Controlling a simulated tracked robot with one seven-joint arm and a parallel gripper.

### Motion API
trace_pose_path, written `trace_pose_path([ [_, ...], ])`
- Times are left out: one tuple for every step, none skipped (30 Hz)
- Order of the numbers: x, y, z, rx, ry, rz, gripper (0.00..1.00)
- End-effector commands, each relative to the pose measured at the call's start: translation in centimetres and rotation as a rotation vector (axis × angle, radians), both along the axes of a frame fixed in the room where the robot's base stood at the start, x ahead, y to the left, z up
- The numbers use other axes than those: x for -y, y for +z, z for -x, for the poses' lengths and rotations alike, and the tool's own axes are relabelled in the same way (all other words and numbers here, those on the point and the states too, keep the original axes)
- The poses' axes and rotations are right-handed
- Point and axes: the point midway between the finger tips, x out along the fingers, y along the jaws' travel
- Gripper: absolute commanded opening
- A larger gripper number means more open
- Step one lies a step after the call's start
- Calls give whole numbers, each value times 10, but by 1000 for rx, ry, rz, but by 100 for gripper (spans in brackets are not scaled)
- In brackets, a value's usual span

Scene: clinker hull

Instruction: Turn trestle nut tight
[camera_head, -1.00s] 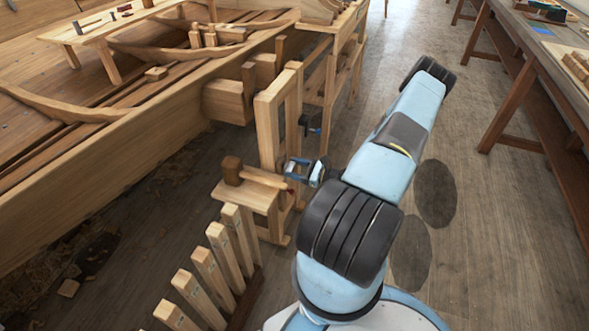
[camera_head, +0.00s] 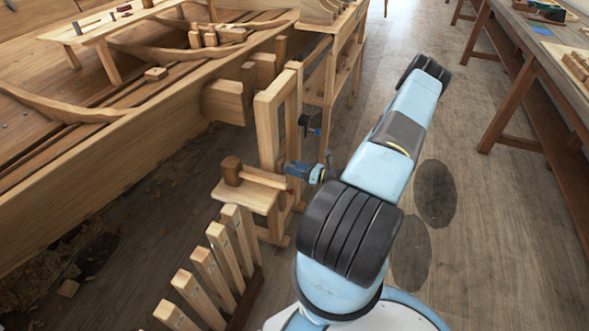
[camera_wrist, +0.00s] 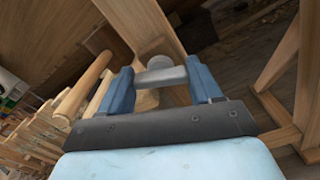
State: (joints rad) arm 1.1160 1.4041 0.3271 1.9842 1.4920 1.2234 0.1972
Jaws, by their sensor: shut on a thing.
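The wooden trestle (camera_head: 267,132) stands upright beside the hull, with my gripper (camera_head: 305,172) at its near side. In the wrist view my gripper (camera_wrist: 163,82) has its two blue fingers closed on the ends of a grey metal bar (camera_wrist: 162,76), which I take to be the trestle nut. A round grey end (camera_wrist: 157,62) shows just behind the bar, against a pale wooden post (camera_wrist: 146,22). In the head view the nut is hidden by the fingers, and its thread and seating cannot be seen.
A wooden mallet (camera_head: 231,168) lies on a low ledge (camera_head: 250,196) close left of my gripper. A rack of upright wooden pieces (camera_head: 218,236) stands in front of it. The planked hull (camera_head: 120,160) is at left, a long bench (camera_head: 513,97) at right.

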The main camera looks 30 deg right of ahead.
Motion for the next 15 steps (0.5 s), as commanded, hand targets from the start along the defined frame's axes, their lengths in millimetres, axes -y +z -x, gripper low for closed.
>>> trace_pose_path([
  [1, 0, -1, -16, -2, -19, 33],
  [2, 0, -1, -25, -2, -32, 33],
  [2, 0, -1, -37, -2, -48, 33],
  [2, 0, -1, -45, -2, -58, 33],
  [2, 0, -1, -53, -2, -69, 33],
  [2, 0, -1, -63, -2, -80, 33],
  [2, 0, -2, -69, -2, -88, 33],
  [2, 0, -2, -74, -2, -95, 33],
  [2, 0, -2, -80, -3, -104, 33],
  [2, 0, -2, -84, -4, -108, 33],
  [3, 0, -2, -88, -4, -113, 33],
  [3, 0, -2, -92, -4, -119, 33],
  [3, 0, -2, -94, -4, -121, 33],
  [3, 0, -2, -96, -4, -123, 33],
  [3, 0, -2, -97, -4, -125, 33],
])
